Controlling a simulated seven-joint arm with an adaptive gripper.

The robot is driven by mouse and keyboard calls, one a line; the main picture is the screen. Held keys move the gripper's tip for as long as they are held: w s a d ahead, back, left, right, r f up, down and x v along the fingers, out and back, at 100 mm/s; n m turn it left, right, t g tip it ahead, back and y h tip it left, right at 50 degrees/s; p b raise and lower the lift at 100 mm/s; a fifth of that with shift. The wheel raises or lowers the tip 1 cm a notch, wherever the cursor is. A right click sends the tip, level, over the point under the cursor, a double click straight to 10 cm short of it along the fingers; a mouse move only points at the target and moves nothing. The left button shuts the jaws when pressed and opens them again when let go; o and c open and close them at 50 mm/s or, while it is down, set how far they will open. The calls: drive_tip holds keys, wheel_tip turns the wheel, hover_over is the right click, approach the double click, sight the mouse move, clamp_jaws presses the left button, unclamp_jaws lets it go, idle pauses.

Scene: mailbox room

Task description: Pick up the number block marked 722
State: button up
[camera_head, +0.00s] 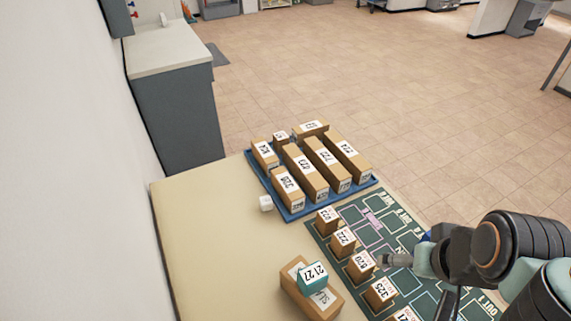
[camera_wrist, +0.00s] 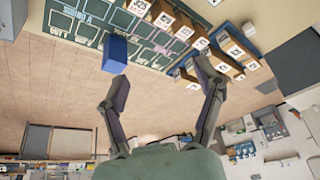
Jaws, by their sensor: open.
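Several brown number blocks with white labels stand on a blue tray and a green mat. A long block on the tray (camera_head: 326,163) has a label that looks like 722. A small block on the mat (camera_head: 343,239) reads 222 or 722; the print is too small to be sure. My gripper (camera_head: 420,282) is above the mat, right of its row of blocks and well short of the tray. In the wrist view my gripper (camera_wrist: 162,82) has its two fingers wide apart with nothing held. The mat and tray blocks lie beyond the fingertips there.
The blue tray (camera_head: 255,170) is at the table's far edge. A blue block (camera_wrist: 115,53) stands on the green mat (camera_wrist: 75,28), mostly hidden in the head view. A teal block (camera_head: 313,276) sits on a brown box (camera_head: 292,283). A white cube (camera_head: 266,203) lies beside the tray. The table's left side is clear.

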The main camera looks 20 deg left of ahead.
drive_tip(key=w+a+r+n+t, duration=0.1)
drive_tip(key=w+a+r, duration=0.15)
drive_tip(key=w, duration=0.55)
drive_tip(key=w+a+r+t, duration=0.1)
drive_tip(key=w+a, duration=0.2)
drive_tip(key=w, duration=0.5)
drive_tip(key=w+a+f+n+y, duration=0.2)
drive_tip(key=w+a+f, duration=0.1)
drive_tip(key=w+a, duration=0.5)
drive_tip(key=n+g, duration=0.3)
approach(267, 204)
drive_tip(key=x, duration=0.5)
drive_tip(key=shift+s, duration=0.1)
drive_tip(key=x, duration=0.5)
drive_tip(key=shift+f, duration=0.3)
drive_tip(key=c, duration=1)
